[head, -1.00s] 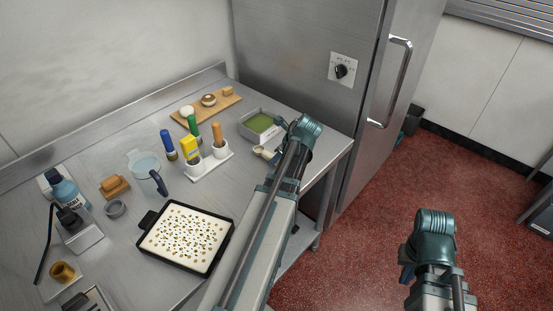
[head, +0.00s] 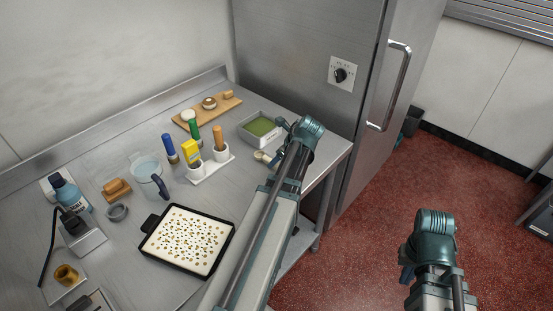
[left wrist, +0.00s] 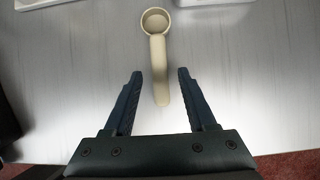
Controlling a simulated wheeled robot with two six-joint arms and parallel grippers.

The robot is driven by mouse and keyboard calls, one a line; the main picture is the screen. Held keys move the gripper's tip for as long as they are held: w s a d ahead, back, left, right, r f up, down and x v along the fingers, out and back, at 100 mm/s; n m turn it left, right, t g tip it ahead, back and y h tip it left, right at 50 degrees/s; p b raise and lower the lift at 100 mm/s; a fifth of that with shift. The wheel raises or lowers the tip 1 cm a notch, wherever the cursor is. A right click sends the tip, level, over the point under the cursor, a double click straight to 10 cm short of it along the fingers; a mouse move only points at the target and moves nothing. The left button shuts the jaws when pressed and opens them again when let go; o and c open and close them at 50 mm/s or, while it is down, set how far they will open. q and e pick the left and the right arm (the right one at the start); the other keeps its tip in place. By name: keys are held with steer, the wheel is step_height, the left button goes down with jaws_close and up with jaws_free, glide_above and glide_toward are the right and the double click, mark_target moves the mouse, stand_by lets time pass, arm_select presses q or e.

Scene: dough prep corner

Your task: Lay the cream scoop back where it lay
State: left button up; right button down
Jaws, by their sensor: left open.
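The cream scoop (left wrist: 158,55) lies on the grey counter, its round bowl away from me and its handle pointing back toward my left gripper. My left gripper (left wrist: 160,75) is open. The handle's end lies between its two fingers in the picture, with a clear gap on both sides. In the head view the scoop (head: 262,156) shows small beside my left arm's end, near the counter's right end; part of it is hidden. My right gripper (head: 405,264) hangs over the red floor, away from the counter; its jaws do not show clearly.
A container with green contents (head: 243,133) stands just behind the scoop. A black-rimmed tray (head: 147,244) is in front. A steel cabinet (head: 300,60) stands behind the counter's right end.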

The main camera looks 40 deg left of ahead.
arm_select(q)
steer(key=p+v, duration=0.8)
steer(key=v, duration=0.3)
steer(key=s+d+f+n+h, duration=0.1)
steer(key=s+d+n, duration=0.2)
steer(key=d, duration=0.7)
steer(key=s+d+f+n+h, duration=0.1)
steer(key=s+d+n+h, duration=0.1)
steer(key=s+d+n, duration=0.2)
steer(key=s+d+f+n+h, duration=0.1)
steer(key=s+d+n, duration=0.3)
steer(key=d, duration=1.4)
steer(key=n+h, duration=0.1)
steer(key=n, duration=0.3)
steer(key=shift+s+d+g, duration=0.15)
steer(key=shift+s+g, duration=0.05)
steer(key=shift+g, duration=0.2)
steer(key=shift+f+b, duration=0.65)
steer(key=shift+f, duration=0.15)
